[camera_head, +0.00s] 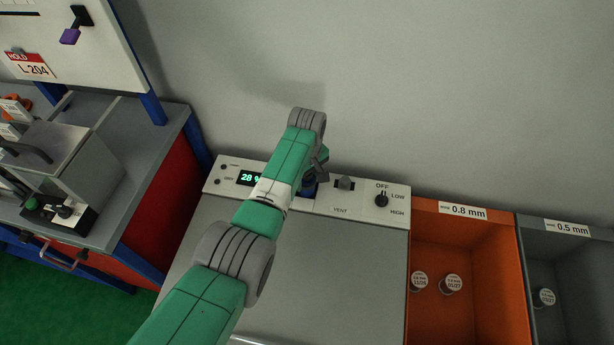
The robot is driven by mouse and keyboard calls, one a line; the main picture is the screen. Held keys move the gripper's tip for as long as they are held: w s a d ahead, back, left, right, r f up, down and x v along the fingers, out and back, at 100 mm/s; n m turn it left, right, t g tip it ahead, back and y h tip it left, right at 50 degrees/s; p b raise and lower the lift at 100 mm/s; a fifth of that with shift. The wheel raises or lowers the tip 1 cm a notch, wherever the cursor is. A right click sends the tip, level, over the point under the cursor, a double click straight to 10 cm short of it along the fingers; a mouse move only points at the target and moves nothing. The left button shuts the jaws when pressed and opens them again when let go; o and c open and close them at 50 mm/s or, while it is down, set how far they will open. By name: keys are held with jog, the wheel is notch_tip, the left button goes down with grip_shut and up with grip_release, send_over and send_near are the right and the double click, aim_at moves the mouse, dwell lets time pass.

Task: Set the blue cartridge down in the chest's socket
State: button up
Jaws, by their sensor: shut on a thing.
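The chest (330,255) is a grey-lidded box with a white control panel along its back. My green arm reaches over the lid to that panel. My gripper (313,178) is over the middle of the panel, mostly hidden by my own wrist. It is shut on the blue cartridge (308,189), of which only a small dark blue part shows beneath the wrist. The socket cannot be made out; my arm covers that part of the panel. I cannot tell whether the cartridge touches the panel.
The panel has a green display (250,178), a VENT slider (345,183) and an OFF/LOW/HIGH knob (381,200). An orange bin (425,235) and a grey bin (575,265) with small spools stand right. A workbench (150,145) stands left. A wall rises directly behind the chest.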

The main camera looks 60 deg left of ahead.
jog(key=shift+f, duration=0.25)
jog(key=shift+f+b, duration=0.2)
jog(key=shift+b, duration=0.1)
jog(key=shift+f+b, duration=0.3)
jog(key=shift+f, duration=0.05)
jog(key=shift+f, duration=0.1)
dwell(0.4)
jog(key=o, duration=1.6)
